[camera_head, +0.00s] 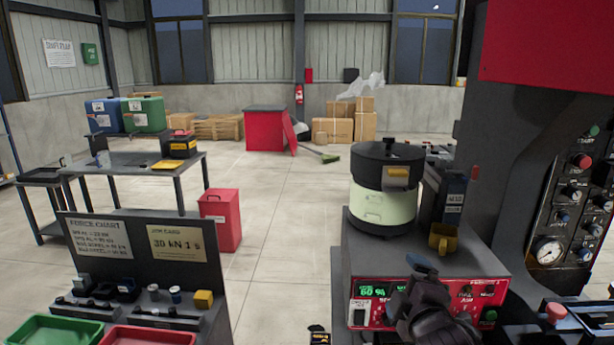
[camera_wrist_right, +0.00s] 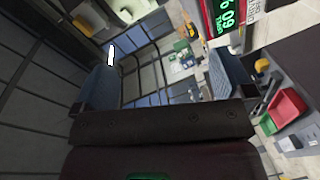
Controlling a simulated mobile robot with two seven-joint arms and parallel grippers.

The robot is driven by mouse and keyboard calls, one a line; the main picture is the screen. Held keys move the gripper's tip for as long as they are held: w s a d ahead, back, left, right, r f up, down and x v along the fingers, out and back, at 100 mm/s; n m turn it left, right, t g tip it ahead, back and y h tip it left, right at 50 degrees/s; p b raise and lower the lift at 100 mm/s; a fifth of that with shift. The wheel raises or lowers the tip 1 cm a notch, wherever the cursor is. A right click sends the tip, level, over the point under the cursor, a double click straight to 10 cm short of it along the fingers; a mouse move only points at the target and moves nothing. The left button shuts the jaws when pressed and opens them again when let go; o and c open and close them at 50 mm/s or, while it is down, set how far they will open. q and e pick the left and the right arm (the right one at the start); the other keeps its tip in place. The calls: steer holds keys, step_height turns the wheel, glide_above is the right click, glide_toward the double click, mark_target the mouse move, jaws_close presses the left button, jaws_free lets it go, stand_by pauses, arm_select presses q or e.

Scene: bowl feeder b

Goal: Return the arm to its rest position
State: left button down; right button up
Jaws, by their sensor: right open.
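My right gripper (camera_head: 422,264) is in front of the red control panel (camera_head: 372,290) of the bowl feeder, at the lower right of the head view. Its dark wrist hides part of the panel, and its bluish fingertip shows near the panel's top edge. In the right wrist view the two bluish fingers of the gripper (camera_wrist_right: 160,88) stand wide apart with nothing between them. The feeder's pale green and black bowl unit (camera_head: 383,207) stands behind the gripper, apart from it. My left gripper is not in view.
A yellow cup (camera_head: 441,238) stands on the feeder top near the gripper. A machine with a knob panel (camera_head: 572,212) rises at the right. A dark rack with signs (camera_head: 150,262) stands at the left, with green (camera_head: 52,331) and red trays in front.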

steer(key=s+d+f+m+y+b, duration=0.1)
steer(key=s+d+f+m, duration=0.15)
steer(key=f+m, duration=0.4)
steer(key=s+d+f+m, duration=0.1)
steer(key=s+f+m, duration=0.3)
steer(key=f, duration=0.5)
steer(key=s+d+f+m+g+h, duration=0.1)
steer(key=s+d+f+g, duration=0.1)
steer(key=s+f, duration=0.6)
steer(key=s+d+f+m+g+b, duration=0.1)
steer(key=s+d+f, duration=0.3)
steer(key=s+f, duration=0.4)
steer(key=shift+s+f+m+g+h, duration=0.4)
steer(key=shift+s+m+g, duration=0.35)
steer(key=shift+g, duration=0.15)
